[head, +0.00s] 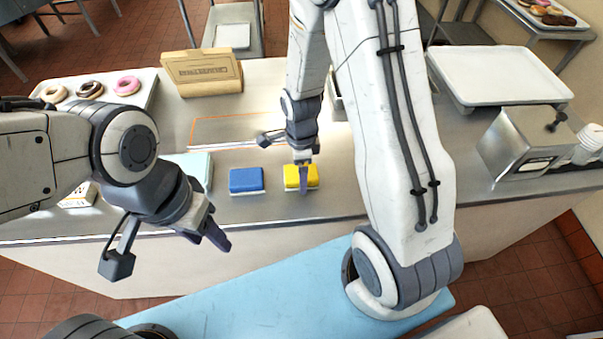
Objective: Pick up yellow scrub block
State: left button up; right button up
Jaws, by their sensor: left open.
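The yellow scrub block (313,177), with a pale underside, sits on the steel counter near its front edge. My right gripper (303,178) points down over it, with a finger in front of the block's near side. The far finger is hidden, so I cannot tell whether the gripper is closed on it. The block appears to rest on the counter. My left gripper (212,232) is open and empty, in front of the counter edge at the left, well apart from the yellow block.
A blue block (246,180) lies just left of the yellow one. A pale blue-green item (196,162) is partly behind my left arm. A steel dispenser (520,140) and white tray (498,75) are at right.

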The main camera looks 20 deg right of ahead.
jog(key=shift+f, duration=0.3)
jog(key=c, duration=1.2)
jog(key=shift+r, duration=0.15)
jog(key=shift+r, duration=0.6)
notch_tip(320, 180, up, 3)
jog(key=shift+w+f+b, duration=0.1)
jog(key=shift+f+b, duration=0.05)
jog(key=shift+b, duration=0.35)
jog(key=shift+s+a+r+b, duration=0.6)
jog(key=shift+s+r, duration=0.55)
jog(key=shift+s, duration=0.75)
jog(key=shift+s+a+r+b, duration=0.45)
jog(key=shift+s+r+b, duration=0.55)
jog(key=shift+s, duration=0.95)
jog(key=shift+s+a+r+b, duration=0.55)
jog(key=shift+s+r, duration=0.75)
jog(key=shift+s, duration=0.6)
